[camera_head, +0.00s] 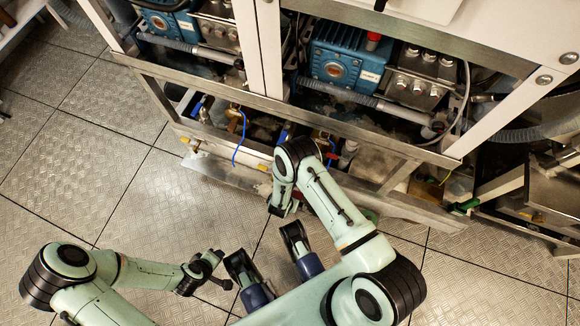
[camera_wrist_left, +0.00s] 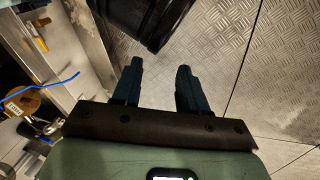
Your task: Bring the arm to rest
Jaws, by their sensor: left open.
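My left arm comes in from the left with its elbow bent low over the floor. My left gripper (camera_head: 221,269) is open and empty, pointing right, well in front of the machine frame. In the left wrist view my left gripper (camera_wrist_left: 160,66) shows two dark fingers spread apart with nothing between them. My right arm reaches up towards the machine and folds back down at its upper joint. The end of that arm (camera_head: 284,207) is small and dark beside the frame's lower edge, and its finger opening cannot be made out.
The watermaker's metal frame (camera_head: 330,124) runs across the top, holding a blue pump (camera_head: 338,62) and a blue hose (camera_head: 236,152). A bulky black part (camera_wrist_left: 140,20) lies just beyond the left fingers. Tiled floor (camera_head: 110,125) is clear at left.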

